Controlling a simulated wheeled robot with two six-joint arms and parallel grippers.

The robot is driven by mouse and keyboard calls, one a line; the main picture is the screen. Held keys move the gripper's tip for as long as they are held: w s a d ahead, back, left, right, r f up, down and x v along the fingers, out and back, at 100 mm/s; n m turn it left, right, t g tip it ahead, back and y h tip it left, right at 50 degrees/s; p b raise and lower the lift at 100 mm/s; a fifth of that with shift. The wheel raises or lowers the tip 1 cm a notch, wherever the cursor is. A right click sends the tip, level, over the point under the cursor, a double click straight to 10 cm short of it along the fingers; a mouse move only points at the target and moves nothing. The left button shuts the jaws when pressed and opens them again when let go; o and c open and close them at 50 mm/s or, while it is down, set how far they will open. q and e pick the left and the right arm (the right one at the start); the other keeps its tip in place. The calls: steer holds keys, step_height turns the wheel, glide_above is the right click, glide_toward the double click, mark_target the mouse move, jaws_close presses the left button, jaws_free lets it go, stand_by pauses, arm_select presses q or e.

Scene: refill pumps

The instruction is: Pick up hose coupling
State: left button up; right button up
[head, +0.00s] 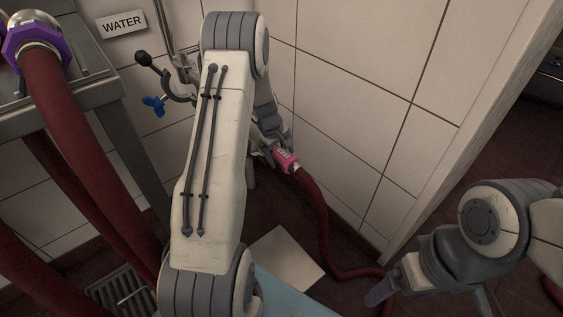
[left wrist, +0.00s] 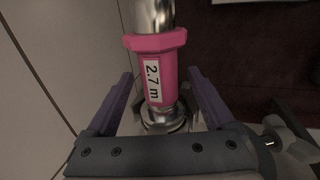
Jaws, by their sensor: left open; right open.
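The hose coupling (head: 287,159) is pink, with a silver end joined to a dark red hose, near the tiled wall in the head view. In the left wrist view the coupling (left wrist: 155,80) carries a white "2.7 m" label and stands between my two fingers. My left gripper (head: 273,152) is open around it, with gaps on both sides in the left wrist view (left wrist: 158,88). My left arm hides part of this area in the head view. My right gripper (head: 382,292) is low at the right, open and away from the coupling; its fingers show only partly.
A metal table (head: 95,95) with a purple-collared hose end (head: 35,42) stands at the left. A "WATER" sign (head: 122,22), a blue-handled valve (head: 154,105) and a black-knobbed lever (head: 143,58) are by the wall. The red hose (head: 318,215) runs down to the floor.

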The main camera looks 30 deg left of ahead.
arm_select(q)
steer(key=shift+w+d+f, duration=0.1)
steer(key=shift+w+f, duration=0.05)
steer(key=shift+f, duration=0.55)
jaws_close()
steer(key=shift+r, duration=0.1)
steer(key=shift+r, duration=0.1)
